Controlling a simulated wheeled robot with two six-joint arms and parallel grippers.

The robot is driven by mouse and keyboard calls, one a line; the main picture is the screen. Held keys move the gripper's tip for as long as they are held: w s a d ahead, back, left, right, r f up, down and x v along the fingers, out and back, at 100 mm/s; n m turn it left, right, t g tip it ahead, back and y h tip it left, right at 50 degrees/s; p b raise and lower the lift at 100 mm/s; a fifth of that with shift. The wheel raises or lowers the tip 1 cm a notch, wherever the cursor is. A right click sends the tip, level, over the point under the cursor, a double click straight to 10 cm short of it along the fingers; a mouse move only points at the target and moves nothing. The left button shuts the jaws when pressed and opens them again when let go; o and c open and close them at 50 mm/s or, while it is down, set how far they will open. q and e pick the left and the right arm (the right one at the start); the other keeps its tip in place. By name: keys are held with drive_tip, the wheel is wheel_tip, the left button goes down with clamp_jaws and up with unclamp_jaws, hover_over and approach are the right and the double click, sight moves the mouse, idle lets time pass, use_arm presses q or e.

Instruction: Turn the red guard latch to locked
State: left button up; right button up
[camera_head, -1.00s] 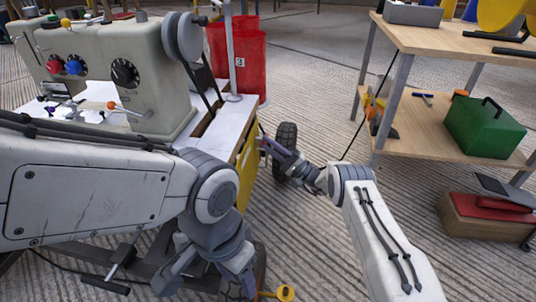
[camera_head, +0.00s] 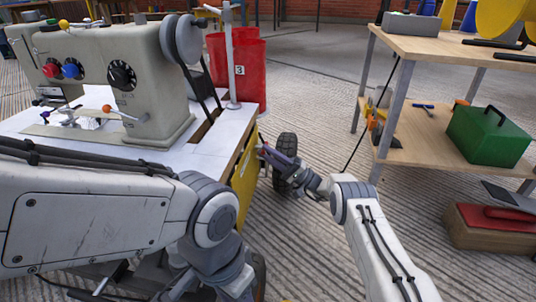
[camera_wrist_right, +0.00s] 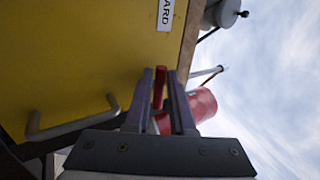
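The yellow guard panel (camera_head: 244,180) is on the end of the sewing machine's table. It fills the upper left of the right wrist view (camera_wrist_right: 80,60), where a label ending in "ARD" shows. The red guard latch (camera_wrist_right: 160,88) stands at the panel's edge, between the fingertips of my right gripper (camera_wrist_right: 162,82). The fingers are close together with the latch filling the gap at their tips. In the head view my right gripper (camera_head: 270,152) reaches the panel's edge from the right, and the latch is too small to read there. My left gripper is not visible; only the left arm shows.
The sewing machine (camera_head: 130,75) stands on the white table top (camera_head: 190,152). Red bins (camera_head: 240,75) stand behind it. A wooden shelf (camera_head: 430,150) stands right, with open floor between.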

drive_tip(key=shift+o, duration=1.2)
drive_tip(key=p+v, duration=0.1)
drive_tip(key=v, duration=0.9)
drive_tip(key=shift+d, duration=0.2)
drive_tip(key=shift+f, duration=0.1)
